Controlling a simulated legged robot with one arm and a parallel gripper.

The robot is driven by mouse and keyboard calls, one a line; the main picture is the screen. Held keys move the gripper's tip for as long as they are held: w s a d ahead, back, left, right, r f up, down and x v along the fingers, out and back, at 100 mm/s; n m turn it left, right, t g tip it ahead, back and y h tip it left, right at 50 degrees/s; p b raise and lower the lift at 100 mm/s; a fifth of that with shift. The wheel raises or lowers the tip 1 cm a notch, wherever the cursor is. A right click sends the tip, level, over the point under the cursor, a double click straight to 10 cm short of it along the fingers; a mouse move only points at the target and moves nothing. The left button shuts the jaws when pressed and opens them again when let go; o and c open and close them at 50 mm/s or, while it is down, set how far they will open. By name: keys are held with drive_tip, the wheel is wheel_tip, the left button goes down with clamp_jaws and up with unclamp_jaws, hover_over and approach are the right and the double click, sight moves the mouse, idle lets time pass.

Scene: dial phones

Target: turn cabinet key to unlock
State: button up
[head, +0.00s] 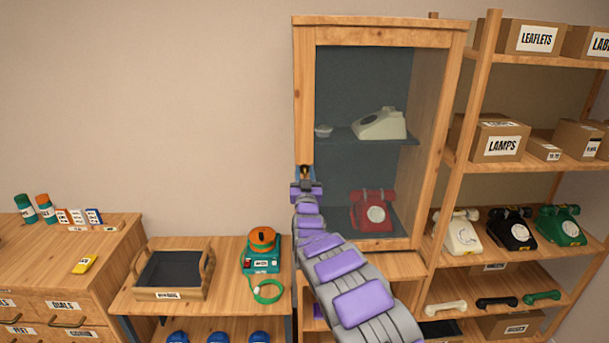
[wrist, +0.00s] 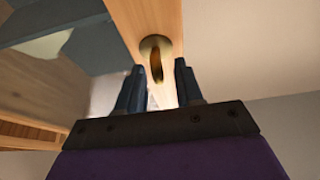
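The wooden cabinet (head: 305,95) has a glass door with a dark interior. A brass key (wrist: 156,66) sits in a round brass lock plate (wrist: 152,43) on the door's left wooden stile, which also shows in the wrist view (wrist: 125,15). My gripper (wrist: 159,68) is open, with one dark finger on each side of the key's line. The key is at or just beyond the fingertips; I see a gap on both sides and no contact. In the head view my gripper (head: 304,179) is at the stile, right below the lock, and my arm hides the lower left of the cabinet.
Inside the cabinet are a cream phone (head: 380,124) and a red phone (head: 373,211). Open shelves (head: 480,90) with boxes and phones stand close on the right. A tray (head: 205,275) and a teal device (head: 262,262) are on the low bench at left. The wall left of the cabinet is clear.

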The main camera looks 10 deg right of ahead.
drive_tip(key=shift+c, duration=0.3)
clamp_jaws()
drive_tip(key=shift+m, duration=0.4)
drive_tip(key=m+h+p, duration=0.1)
drive_tip(key=m+h, duration=0.2)
drive_tip(key=m, duration=0.2)
drive_tip(key=shift+g+p, duration=0.3)
drive_tip(key=shift+g, duration=0.1)
drive_tip(key=m+g+h, duration=0.1)
drive_tip(key=m, duration=0.2)
drive_tip(key=m+g+h, duration=0.1)
drive_tip(key=m, duration=0.2)
drive_tip(key=shift+d+f+h, duration=0.15)
drive_tip(key=shift+h, duration=0.15)
drive_tip(key=m+g, duration=0.1)
drive_tip(key=m, duration=0.2)
drive_tip(key=m+g+h, duration=0.1)
drive_tip(key=m, duration=0.1)
drive_tip(key=shift+m, duration=0.4)
drive_tip(key=m, duration=0.1)
drive_tip(key=m+g, duration=0.1)
drive_tip(key=m, duration=0.2)
drive_tip(key=shift+s+d+f+m+g, duration=0.15)
drive_tip(key=shift+f+m+g, duration=0.1)
drive_tip(key=shift+m+g, duration=0.15)
drive_tip(key=shift+f, duration=0.1)
